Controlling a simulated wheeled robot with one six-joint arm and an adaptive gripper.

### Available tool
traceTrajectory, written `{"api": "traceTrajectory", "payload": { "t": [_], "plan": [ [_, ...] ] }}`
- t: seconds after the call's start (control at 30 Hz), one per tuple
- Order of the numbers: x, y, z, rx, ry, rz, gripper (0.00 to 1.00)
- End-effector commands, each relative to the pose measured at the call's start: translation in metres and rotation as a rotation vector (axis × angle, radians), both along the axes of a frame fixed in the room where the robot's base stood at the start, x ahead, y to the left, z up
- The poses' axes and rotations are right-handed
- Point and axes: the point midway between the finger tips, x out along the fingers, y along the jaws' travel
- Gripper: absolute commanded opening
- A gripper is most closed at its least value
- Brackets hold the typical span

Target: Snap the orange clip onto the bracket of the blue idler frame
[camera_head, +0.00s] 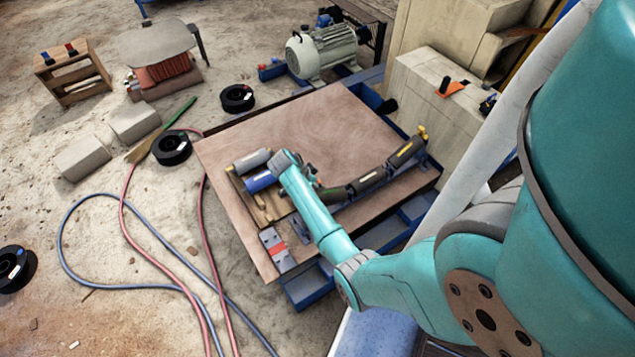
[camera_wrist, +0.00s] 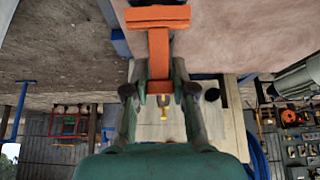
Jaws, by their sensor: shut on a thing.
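An orange T-shaped clip (camera_wrist: 158,50) fills the top middle of the wrist view, its stem between the two fingers of my gripper (camera_wrist: 159,90). My gripper is shut on that stem, and the crossbar sticks out beyond the fingers. In the head view my gripper (camera_head: 312,178) is low over the wooden table, beside the row of dark rollers; I cannot make out the clip there. The blue idler frame (camera_head: 432,165) carries these rollers at the table's right side, with a yellow piece at the far end. I cannot clearly make out its bracket.
The wooden table top (camera_head: 300,125) is largely bare at the back. Loose grey and blue rollers (camera_head: 260,181) lie left of my arm. A grey motor (camera_head: 322,52) stands behind. An orange-and-black item (camera_head: 451,88) rests on a beige block (camera_head: 430,110). Hoses (camera_head: 125,205) cross the floor.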

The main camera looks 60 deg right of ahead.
Motion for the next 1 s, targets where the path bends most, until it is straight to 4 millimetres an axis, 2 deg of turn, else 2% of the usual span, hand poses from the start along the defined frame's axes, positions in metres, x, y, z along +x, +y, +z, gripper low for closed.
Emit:
{"api": "traceTrajectory", "payload": {
  "t": [0.87, 0.9, 1.0],
  "plan": [
    [0.005, 0.008, -0.016, 0.000, 0.000, 0.000, 0.00],
    [0.005, 0.007, -0.016, 0.000, -0.001, 0.001, 0.32],
    [0.005, 0.007, -0.016, 0.000, 0.000, 0.000, 0.54]
  ]
}}
